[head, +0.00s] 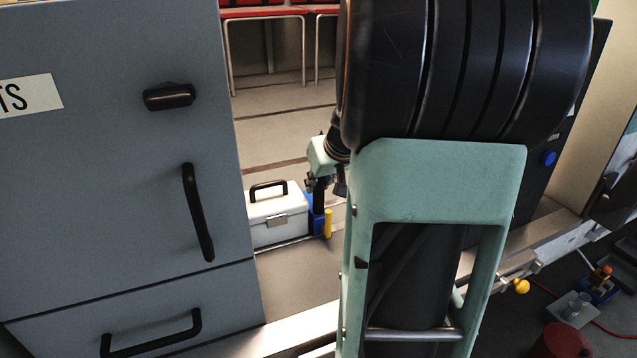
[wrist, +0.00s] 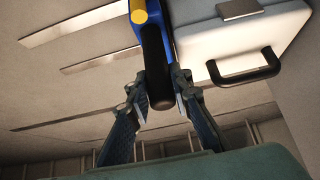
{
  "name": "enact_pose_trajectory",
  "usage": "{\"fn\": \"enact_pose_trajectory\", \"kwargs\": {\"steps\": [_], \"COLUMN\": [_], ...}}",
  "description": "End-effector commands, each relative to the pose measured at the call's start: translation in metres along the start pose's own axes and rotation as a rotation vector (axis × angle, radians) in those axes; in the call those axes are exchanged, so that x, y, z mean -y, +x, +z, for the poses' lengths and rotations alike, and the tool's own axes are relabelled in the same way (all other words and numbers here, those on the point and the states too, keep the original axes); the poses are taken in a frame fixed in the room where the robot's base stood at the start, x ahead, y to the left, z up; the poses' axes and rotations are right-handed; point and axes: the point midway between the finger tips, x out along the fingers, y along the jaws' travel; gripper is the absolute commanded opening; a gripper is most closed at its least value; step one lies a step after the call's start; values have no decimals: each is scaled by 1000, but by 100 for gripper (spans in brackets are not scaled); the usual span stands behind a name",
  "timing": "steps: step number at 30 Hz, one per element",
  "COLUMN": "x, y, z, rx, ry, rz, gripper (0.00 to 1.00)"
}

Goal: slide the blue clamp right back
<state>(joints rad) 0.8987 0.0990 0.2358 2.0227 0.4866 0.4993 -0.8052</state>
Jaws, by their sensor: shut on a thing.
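The blue clamp (head: 317,221) stands just right of a white case on the bench or floor surface, with a yellow knob (head: 329,223) on its front and a black upright handle on top. In the wrist view the blue clamp (wrist: 182,22) is at the top, its black handle (wrist: 155,65) reaching down between the fingers. My gripper (wrist: 162,95) is shut on that black handle. In the head view my gripper (head: 324,187) is above the clamp, partly hidden by my arm.
The white case (head: 278,222) with a black handle stands close beside the clamp, against a grey drawer cabinet (head: 120,180) on the left. Red seats (head: 262,12) stand at the back. Pale floor with dark strips lies behind the case.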

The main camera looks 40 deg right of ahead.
Motion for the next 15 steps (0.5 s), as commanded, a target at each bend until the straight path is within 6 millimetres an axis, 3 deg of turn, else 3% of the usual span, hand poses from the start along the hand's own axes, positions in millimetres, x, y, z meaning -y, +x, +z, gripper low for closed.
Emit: {"fn": "enact_pose_trajectory", "kwargs": {"steps": [15], "x": [-8], "y": [1], "z": [1], "rx": [0], "ry": [1], "rz": [1], "gripper": [0]}}
